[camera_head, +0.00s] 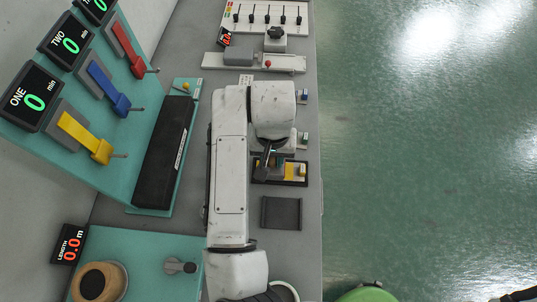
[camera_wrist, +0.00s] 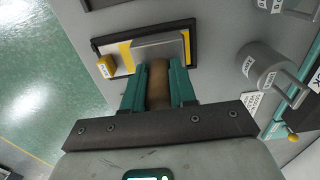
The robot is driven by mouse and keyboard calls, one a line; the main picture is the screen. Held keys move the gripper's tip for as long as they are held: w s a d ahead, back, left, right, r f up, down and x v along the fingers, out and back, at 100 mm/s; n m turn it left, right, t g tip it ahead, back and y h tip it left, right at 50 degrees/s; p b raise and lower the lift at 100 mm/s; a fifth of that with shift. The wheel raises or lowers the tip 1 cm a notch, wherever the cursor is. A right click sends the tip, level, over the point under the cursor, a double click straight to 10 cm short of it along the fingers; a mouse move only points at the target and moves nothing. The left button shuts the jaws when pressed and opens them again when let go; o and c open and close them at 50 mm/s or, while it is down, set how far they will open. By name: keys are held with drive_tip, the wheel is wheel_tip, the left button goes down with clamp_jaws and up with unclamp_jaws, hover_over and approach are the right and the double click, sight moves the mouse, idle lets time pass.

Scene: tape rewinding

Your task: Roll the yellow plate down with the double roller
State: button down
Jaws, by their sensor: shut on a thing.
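My gripper (camera_wrist: 159,78) is shut on a brown cylindrical handle (camera_wrist: 158,92), held between its green fingers in the wrist view. A grey block-like part (camera_wrist: 160,47) lies just beyond the handle, over a black-framed tray. It looks like the head of the double roller, but its separate rollers cannot be made out. The yellow plate (camera_wrist: 126,53) shows partly inside the frame, mostly covered by the grey part. A small yellow block (camera_wrist: 106,66) stands at the frame's left end.
A grey cylinder with a handle (camera_wrist: 262,62) stands right of the tray in the wrist view. In the head view, a dark grey tray (camera_head: 281,213) lies nearer. A teal stand with coloured levers (camera_head: 85,135) is on the left. The bench ends at the right above green floor.

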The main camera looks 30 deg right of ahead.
sight(285, 167)
drive_tip(key=shift+s+d, duration=0.4)
drive_tip(key=shift+d, duration=0.2)
drive_tip(key=shift+s+d, duration=0.55)
drive_tip(key=shift+d, duration=0.3)
drive_tip(key=shift+r+p, duration=0.15)
drive_tip(key=shift+p, duration=0.2)
drive_tip(key=shift+r+p, duration=1.2)
drive_tip(key=shift+r, duration=0.2)
drive_tip(key=shift+r+p, duration=0.4)
drive_tip(key=shift+r, duration=1.05)
drive_tip(key=shift+s, duration=0.1)
